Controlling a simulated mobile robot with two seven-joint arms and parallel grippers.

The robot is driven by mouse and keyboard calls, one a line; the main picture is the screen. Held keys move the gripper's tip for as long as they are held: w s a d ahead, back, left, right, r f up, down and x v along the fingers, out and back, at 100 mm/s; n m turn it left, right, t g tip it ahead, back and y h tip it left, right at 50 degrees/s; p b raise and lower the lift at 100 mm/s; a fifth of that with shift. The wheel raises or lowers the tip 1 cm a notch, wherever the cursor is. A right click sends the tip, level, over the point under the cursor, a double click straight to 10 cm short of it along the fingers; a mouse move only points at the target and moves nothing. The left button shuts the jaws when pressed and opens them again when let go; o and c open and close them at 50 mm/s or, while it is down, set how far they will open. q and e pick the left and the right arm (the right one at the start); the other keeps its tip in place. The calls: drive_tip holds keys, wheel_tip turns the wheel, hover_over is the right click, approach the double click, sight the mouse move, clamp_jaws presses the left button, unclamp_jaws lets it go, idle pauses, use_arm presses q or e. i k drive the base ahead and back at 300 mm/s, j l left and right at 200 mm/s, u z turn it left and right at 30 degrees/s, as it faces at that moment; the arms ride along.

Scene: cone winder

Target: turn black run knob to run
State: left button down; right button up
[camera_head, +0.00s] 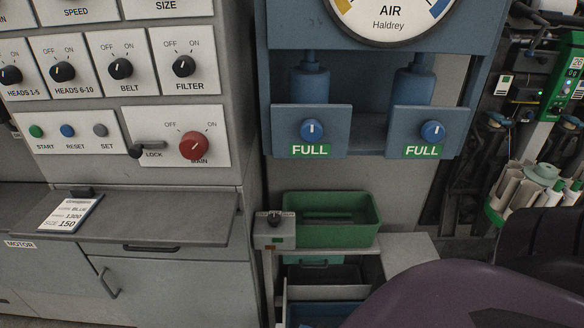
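A small grey box (275,238) stands on a pale shelf left of the green bin. Other black knobs are on the cabinet panel at left: HEADS 1-5 (11,75), HEADS 6-10 (62,72), BELT (121,68) and FILTER (183,66), each with OFF and ON marks. Neither gripper is in view.
A red MAIN knob (194,145) and a LOCK lever (146,149) are below. A grey ledge (190,218) with a card (71,212) juts out. A green bin (331,222) stands beside the box. A large purple shape (455,295) fills the lower right.

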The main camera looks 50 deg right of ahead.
sight(273, 220)
drive_tip(key=i+j+z, duration=0.25)
drive_tip(key=z, duration=0.15)
drive_tip(key=i+j+z, duration=0.2)
drive_tip(key=j+z, duration=0.2)
drive_tip(key=i+j+z, duration=0.15)
drive_tip(key=j, duration=0.2)
drive_tip(key=i+j+z, duration=0.2)
drive_tip(key=j, duration=0.15)
drive_tip(key=k, duration=0.1)
